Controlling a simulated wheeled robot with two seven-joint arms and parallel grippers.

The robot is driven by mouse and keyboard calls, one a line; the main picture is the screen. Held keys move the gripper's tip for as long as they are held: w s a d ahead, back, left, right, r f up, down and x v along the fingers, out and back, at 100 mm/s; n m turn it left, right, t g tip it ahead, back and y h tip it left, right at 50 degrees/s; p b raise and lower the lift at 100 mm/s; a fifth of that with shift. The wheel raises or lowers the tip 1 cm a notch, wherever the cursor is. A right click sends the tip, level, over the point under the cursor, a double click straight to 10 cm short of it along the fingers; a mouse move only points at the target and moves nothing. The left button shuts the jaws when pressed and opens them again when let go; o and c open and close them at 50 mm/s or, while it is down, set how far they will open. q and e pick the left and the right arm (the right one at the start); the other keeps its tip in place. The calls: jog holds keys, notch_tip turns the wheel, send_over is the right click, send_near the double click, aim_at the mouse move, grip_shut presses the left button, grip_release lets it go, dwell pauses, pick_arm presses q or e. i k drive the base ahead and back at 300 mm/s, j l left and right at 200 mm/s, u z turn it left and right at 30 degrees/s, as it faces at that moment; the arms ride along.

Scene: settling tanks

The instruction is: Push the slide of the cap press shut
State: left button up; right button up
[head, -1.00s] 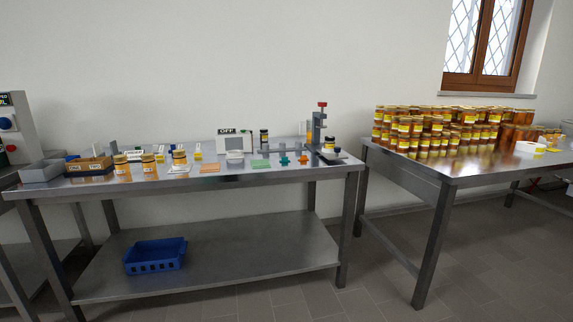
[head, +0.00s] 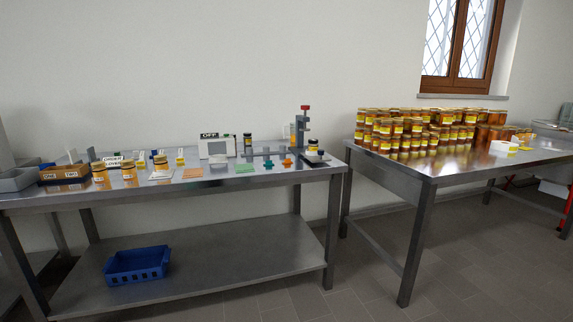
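The cap press (head: 304,130) stands at the right end of the steel work table (head: 220,181). It has a grey upright and a red top. A small jar (head: 313,145) with a yellow label is at its base. A dark knob (head: 321,152) shows at the front of the base, and this may be part of the slide. The press is too small here to tell how far the slide is out. Neither of my grippers is in view.
A blue crate (head: 137,265) is on the lower shelf. A second table (head: 432,176) with many jars stands right. Floor in front is clear.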

aim_at(315, 152)
jog(key=i+u, duration=0.15)
jog(key=i, duration=0.45)
jog(key=i+l+u, duration=0.2)
jog(key=i, duration=0.4)
jog(key=j, duration=0.1)
